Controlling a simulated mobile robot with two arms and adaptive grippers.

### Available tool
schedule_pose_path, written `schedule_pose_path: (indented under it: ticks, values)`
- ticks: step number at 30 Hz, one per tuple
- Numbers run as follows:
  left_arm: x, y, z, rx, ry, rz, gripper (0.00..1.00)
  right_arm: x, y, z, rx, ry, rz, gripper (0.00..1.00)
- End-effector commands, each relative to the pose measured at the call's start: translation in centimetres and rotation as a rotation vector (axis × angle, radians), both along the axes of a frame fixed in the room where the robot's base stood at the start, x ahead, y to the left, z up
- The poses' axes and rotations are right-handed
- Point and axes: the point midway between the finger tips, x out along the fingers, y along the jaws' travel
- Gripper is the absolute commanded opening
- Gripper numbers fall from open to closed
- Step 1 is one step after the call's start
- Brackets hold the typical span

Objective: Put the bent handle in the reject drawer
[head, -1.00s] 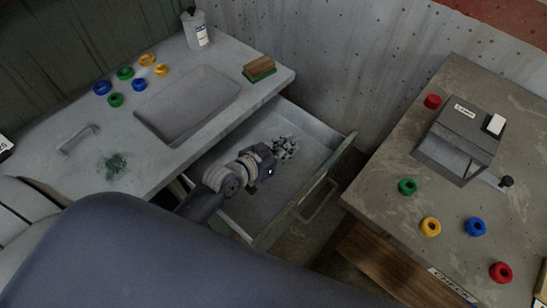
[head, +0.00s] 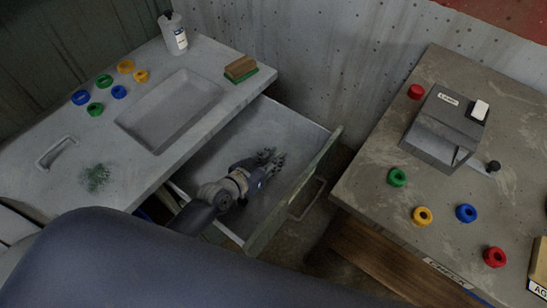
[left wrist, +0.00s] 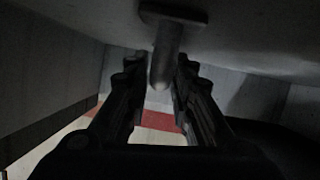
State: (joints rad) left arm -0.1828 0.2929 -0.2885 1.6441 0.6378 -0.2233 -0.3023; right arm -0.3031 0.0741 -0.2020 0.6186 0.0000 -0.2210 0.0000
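An open grey drawer (head: 278,127) with a greenish front and a bow handle (head: 308,199) sticks out from the left counter; I see no label on it. My left gripper (head: 272,160) is over or inside this drawer, its dark fingers apart. In the left wrist view, a round-ended grey bar (left wrist: 162,62) hangs from a grey surface between the spread fingertips; I cannot tell what it belongs to, and no firm contact shows. A grey bow-shaped handle (head: 55,147) is on the left counter; I cannot tell whether it is bent. My right gripper is not in view.
The right bench (head: 365,165) bears a dark box (head: 440,125) and several rings. A narrow gap separates drawer and bench.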

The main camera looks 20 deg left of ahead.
Motion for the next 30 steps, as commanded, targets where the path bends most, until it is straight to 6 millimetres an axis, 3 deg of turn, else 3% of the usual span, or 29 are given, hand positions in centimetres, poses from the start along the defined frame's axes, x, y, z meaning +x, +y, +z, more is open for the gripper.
schedule_pose_path:
  ticks: [11,24,30]
  values:
    - [0.0,0.0,0.5,-0.001,-0.001,0.001,0.30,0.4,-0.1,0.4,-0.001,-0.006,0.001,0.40]
    - [-5.5,2.3,2.6,0.000,0.001,-0.001,0.30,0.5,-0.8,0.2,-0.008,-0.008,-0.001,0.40]
    - [-6.4,2.7,3.1,0.000,-0.001,-0.001,0.30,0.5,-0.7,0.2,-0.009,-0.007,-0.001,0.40]
